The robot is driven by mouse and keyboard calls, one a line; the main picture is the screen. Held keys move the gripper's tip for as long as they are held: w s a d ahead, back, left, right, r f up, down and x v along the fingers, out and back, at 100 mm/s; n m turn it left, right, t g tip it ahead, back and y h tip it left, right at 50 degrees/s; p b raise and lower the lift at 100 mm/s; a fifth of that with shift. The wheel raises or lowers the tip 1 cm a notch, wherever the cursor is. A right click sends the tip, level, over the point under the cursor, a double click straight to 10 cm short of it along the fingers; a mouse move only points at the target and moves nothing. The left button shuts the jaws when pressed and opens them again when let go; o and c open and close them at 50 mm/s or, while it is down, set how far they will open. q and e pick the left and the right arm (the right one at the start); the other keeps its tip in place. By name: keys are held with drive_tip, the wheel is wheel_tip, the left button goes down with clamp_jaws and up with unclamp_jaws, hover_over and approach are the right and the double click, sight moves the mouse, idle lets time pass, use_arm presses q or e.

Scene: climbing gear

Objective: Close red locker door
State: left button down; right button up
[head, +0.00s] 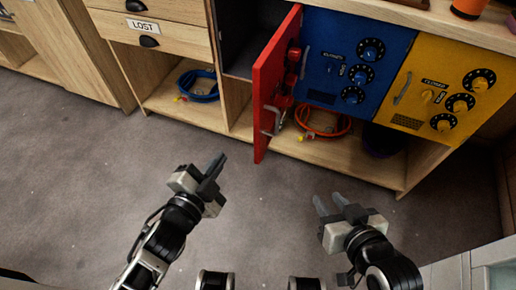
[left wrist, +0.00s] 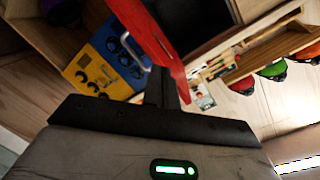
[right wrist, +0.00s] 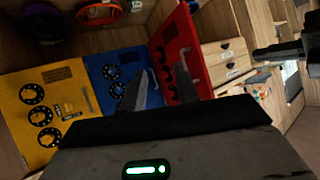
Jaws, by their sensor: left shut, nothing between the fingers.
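The red locker door (head: 268,85) stands swung open toward me in the head view, beside the blue locker door. The red door also shows in the left wrist view (left wrist: 146,32) and the right wrist view (right wrist: 176,48). My left gripper (head: 216,170) is shut and empty, below and left of the door, apart from it. My right gripper (head: 330,204) is open and empty, below and right of the door, over the floor.
The blue locker door (head: 340,25) and yellow locker door (head: 420,90) are shut. A shelf below holds a blue coil (head: 199,86), an orange coil (head: 338,130) and a dark round item (head: 381,141). Wooden drawers (head: 160,38) stand left. The grey floor in front is clear.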

sight(259, 137)
use_arm(q)
drive_tip(key=w+d+f+m+g+h+b, duration=0.15)
drive_tip(key=d+f+m+h+b, duration=0.35)
drive_tip(key=m, duration=0.6)
drive_tip(key=shift+m+h, duration=0.3)
drive_tip(key=shift+m, duration=0.1)
drive_tip(key=shift+w+d+r+p, duration=0.2)
drive_tip(key=shift+w+d, duration=0.4)
drive_tip(key=shift+w, duration=0.9)
drive_tip(key=shift+w+d+r+p, duration=0.15)
drive_tip(key=shift+w+d, duration=0.4)
drive_tip(key=shift+w, duration=0.9)
drive_tip(key=shift+w+d+r+p, duration=0.2)
drive_tip(key=shift+w+d, duration=0.4)
drive_tip(key=shift+w, duration=0.9)
